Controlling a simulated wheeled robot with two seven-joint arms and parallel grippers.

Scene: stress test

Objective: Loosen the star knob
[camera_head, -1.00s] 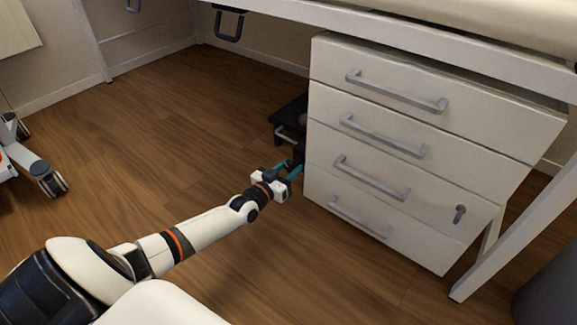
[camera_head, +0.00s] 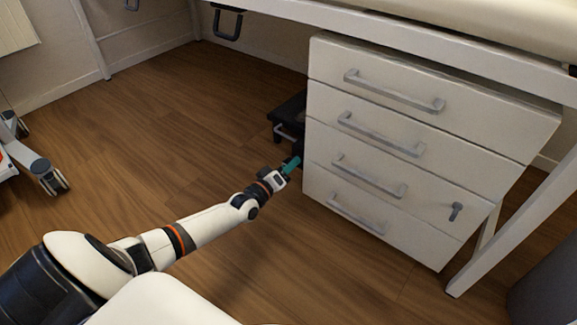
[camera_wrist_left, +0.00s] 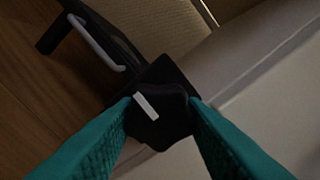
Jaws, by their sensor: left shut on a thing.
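The star knob (camera_wrist_left: 158,115) is black with a white bar mark on its face. In the left wrist view it sits between the two teal fingers of my left gripper (camera_wrist_left: 160,118), which is shut on it. The knob's mark slants from upper left to lower right. In the head view my left gripper (camera_head: 291,165) reaches the near left side of the white drawer cabinet, and the knob is mostly hidden there. My right gripper is not in view.
The white drawer cabinet (camera_head: 400,150) with grey handles stands under the desk, right beside my gripper. A black low object with a grey handle (camera_head: 288,118) is behind the gripper. A wheeled base (camera_head: 45,172) is at the left. Wooden floor is clear between.

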